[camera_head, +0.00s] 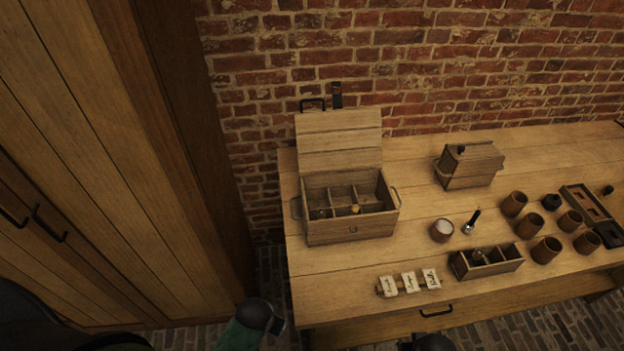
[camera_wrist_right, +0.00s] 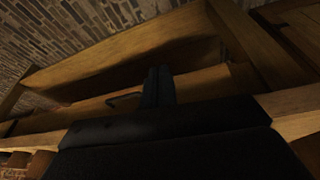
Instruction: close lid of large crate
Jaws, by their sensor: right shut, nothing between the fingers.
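The large crate (camera_head: 350,232) is a wooden box at the left end of the table in the head view. Its lid (camera_head: 340,140) stands open, tilted up at the back toward the brick wall. A black loop (camera_head: 312,104) and a black strap-like piece (camera_head: 336,95) show at the lid's top edge. Several compartments are visible inside, with small items in the front ones. My right gripper (camera_wrist_right: 155,88) is shut and empty in the right wrist view, near the table's wooden frame and well away from the lid. My left gripper is not in view; part of my left arm shows at the bottom.
A smaller closed wooden box (camera_head: 470,166) stands to the right. Several brown cups (camera_head: 546,250), a white-filled cup (camera_head: 442,231), a divided tray (camera_head: 488,263) and labelled cards (camera_head: 409,283) occupy the table (camera_head: 300,270). A tall wooden cabinet (camera_head: 100,170) stands left.

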